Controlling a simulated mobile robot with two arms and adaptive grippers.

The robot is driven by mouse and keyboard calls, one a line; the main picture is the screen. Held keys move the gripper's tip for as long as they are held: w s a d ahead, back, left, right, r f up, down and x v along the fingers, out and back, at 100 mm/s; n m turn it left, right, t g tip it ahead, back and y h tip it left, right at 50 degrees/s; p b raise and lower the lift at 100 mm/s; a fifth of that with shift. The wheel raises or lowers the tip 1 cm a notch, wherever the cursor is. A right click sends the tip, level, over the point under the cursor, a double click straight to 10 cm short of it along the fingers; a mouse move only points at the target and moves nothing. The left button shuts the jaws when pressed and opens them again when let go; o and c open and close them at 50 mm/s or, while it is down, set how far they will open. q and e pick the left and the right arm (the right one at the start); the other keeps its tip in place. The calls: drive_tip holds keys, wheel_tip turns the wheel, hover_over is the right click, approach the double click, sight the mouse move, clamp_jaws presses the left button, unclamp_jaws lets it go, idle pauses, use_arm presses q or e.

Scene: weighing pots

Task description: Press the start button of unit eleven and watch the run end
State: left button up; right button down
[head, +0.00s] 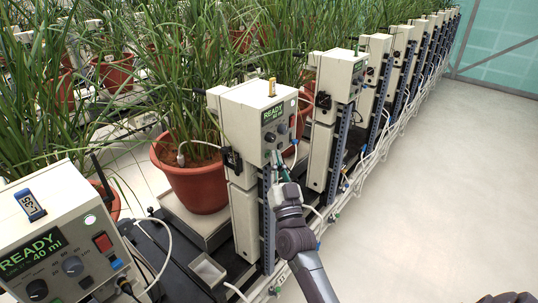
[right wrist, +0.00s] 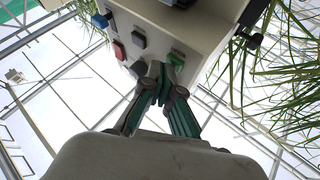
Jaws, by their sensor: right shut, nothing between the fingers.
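A cream control unit (head: 262,118) stands at the middle of the head view, its green display reading READY 40 ml. No unit number is legible to me. My right gripper (head: 277,163) is shut and empty, pointing up at the lower part of this unit's front panel. In the right wrist view the shut fingertips (right wrist: 160,72) are right at the panel, beside a green button (right wrist: 176,58). Whether they touch it I cannot tell. My left gripper is not in view.
A nearer unit (head: 50,225), also reading READY 40 ml, stands at the lower left. A terracotta pot (head: 195,180) with tall grass stands beside the middle unit. More units recede in a row. Cables and hoses run along the row's foot. The pale floor (head: 440,190) at right is clear.

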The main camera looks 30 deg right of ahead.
drive_tip(key=shift+w+a, duration=0.1)
drive_tip(key=shift+w, duration=0.1)
drive_tip(key=shift+s, duration=0.1)
idle(0.4)
drive_tip(key=shift+s+d, duration=0.3)
drive_tip(key=shift+s, duration=0.4)
drive_tip(key=shift+p, duration=0.3)
drive_tip(key=s, duration=0.1)
drive_tip(key=s+d+p, duration=0.1)
drive_tip(key=s, duration=0.1)
drive_tip(key=s+d, duration=0.1)
drive_tip(key=shift+s, duration=0.3)
